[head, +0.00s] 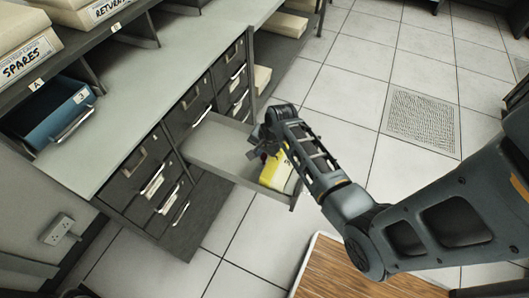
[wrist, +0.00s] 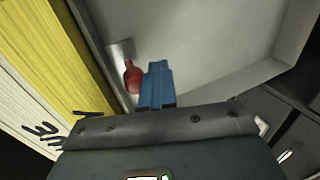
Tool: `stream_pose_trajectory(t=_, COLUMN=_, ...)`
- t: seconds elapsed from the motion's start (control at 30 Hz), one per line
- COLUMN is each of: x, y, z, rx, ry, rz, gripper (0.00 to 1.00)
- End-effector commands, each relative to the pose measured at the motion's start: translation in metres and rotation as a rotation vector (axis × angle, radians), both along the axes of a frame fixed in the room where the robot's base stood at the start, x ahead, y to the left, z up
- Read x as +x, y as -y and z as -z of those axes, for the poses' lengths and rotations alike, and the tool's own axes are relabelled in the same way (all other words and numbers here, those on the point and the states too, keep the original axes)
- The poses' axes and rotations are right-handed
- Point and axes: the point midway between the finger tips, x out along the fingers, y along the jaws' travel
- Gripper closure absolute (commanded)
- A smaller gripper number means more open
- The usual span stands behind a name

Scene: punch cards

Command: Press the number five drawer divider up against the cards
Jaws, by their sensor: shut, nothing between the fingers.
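The pulled-out grey drawer (head: 222,150) holds a block of yellow and white cards (head: 274,172) at its front end. The cards show large at the left in the wrist view (wrist: 50,55). A thin grey divider (wrist: 98,48) stands along their yellow face, with a red lever (wrist: 132,78) and a pale metal piece beside it. Any gap between divider and cards is too small to tell. My gripper (head: 268,142) is down at the drawer, behind the cards. Its blue fingertips (wrist: 157,82) are shut and empty, just right of the red lever; contact cannot be told. No number five is readable.
The drawer's floor behind the divider is bare. Closed drawers with label holders (head: 150,170) fill the cabinet beside it. A blue drawer numbered 3 (head: 65,112) sits on the left shelf. A wooden board (head: 345,275) lies on the tiled floor.

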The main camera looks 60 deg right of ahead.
Motion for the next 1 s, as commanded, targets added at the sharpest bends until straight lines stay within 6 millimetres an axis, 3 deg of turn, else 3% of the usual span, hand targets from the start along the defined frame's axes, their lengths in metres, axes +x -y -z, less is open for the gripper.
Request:
stream_pose_trajectory(t=0.03, x=-0.007, y=-0.005, z=0.01, rx=0.011, ry=-0.02, rz=0.0, gripper=1.0)
stream_pose_trajectory(t=0.37, x=-0.008, y=-0.005, z=0.007, rx=0.011, ry=-0.019, rz=0.0, gripper=1.0)
stream_pose_trajectory(t=1.0, x=-0.025, y=-0.003, z=-0.053, rx=0.007, ry=-0.011, rz=0.0, gripper=1.0)
